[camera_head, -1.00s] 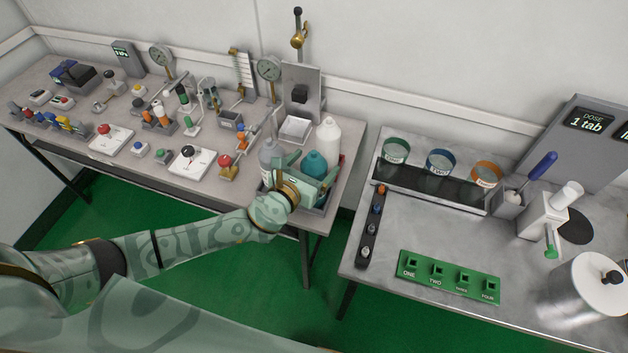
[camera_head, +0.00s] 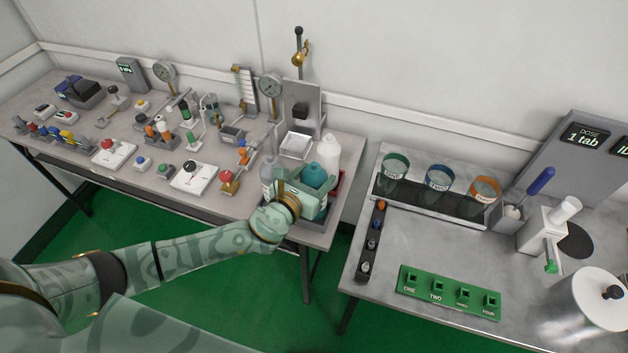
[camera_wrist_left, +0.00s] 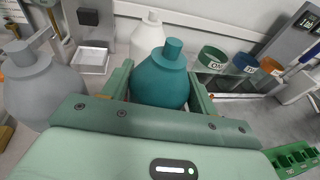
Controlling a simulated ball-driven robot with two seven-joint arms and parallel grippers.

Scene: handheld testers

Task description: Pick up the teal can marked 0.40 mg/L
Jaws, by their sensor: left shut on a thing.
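The teal can (camera_head: 314,175), bottle-shaped with a narrow cap, stands at the front right end of the left table. It also shows in the left wrist view (camera_wrist_left: 161,78), upright between my fingers. My left gripper (camera_head: 310,187) is shut on it, one finger on each side. Its label is not readable here, and its lower part is hidden by the gripper. A white can (camera_head: 328,153) stands just behind it. A grey can (camera_head: 270,170) stands to its left.
A grey tray (camera_head: 318,236) with a red part at its right surrounds the cans' place. A white square dish (camera_head: 296,145) lies behind. The right table holds labelled cups (camera_head: 394,168) and a green numbered strip (camera_head: 449,291). A gap separates the tables.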

